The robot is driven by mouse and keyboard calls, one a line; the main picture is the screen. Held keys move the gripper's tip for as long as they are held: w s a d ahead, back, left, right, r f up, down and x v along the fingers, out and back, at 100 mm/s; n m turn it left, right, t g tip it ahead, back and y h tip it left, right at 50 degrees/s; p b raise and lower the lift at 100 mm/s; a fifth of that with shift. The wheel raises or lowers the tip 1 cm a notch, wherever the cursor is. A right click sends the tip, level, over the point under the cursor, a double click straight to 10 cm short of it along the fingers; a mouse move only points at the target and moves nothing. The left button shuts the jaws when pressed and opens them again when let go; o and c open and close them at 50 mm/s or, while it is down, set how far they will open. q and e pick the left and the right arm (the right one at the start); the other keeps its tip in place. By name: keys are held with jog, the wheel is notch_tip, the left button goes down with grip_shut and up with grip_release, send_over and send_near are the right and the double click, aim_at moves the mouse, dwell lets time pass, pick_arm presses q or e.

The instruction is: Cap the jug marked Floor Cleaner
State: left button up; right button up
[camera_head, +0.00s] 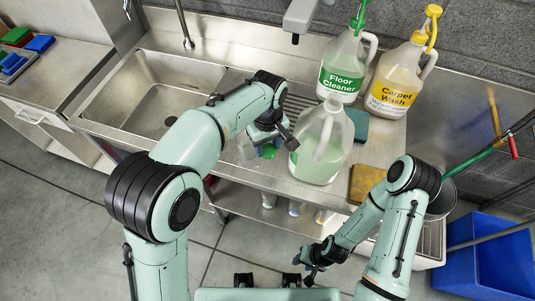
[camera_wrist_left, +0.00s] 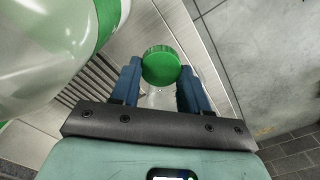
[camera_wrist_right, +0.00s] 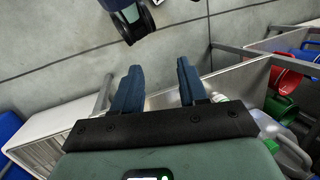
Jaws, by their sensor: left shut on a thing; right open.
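A translucent jug (camera_head: 320,145) of pale green liquid stands upright at the counter's front, its mouth uncapped; its label is not readable from here. Part of this jug (camera_wrist_left: 40,50) shows at left in the left wrist view, with a green and white label edge. Behind it, a bottle with a green pump (camera_head: 342,70) reads "Floor Cleaner". My left gripper (camera_head: 270,143) is shut on a round green cap (camera_wrist_left: 161,65), left of the front jug and apart from it. The cap (camera_head: 268,151) is partly hidden in the head view. My right gripper (camera_wrist_right: 158,85) is open and empty, below the counter front.
A yellow-pump "Carpet Wash" jug (camera_head: 398,78) stands behind right. A teal sponge (camera_head: 357,125) and a yellow-brown pad (camera_head: 367,182) lie on the counter. The sink basin (camera_head: 150,100) is left. A blue bin (camera_head: 487,255) stands on the floor at right.

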aim_at(267, 148)
pick_arm(q)
notch_tip(267, 148, up, 9)
jog(key=p, duration=0.1)
jog(key=shift+r, duration=0.2)
pick_arm(e)
jog(key=shift+w+r, duration=0.85)
jog(key=shift+r, duration=0.15)
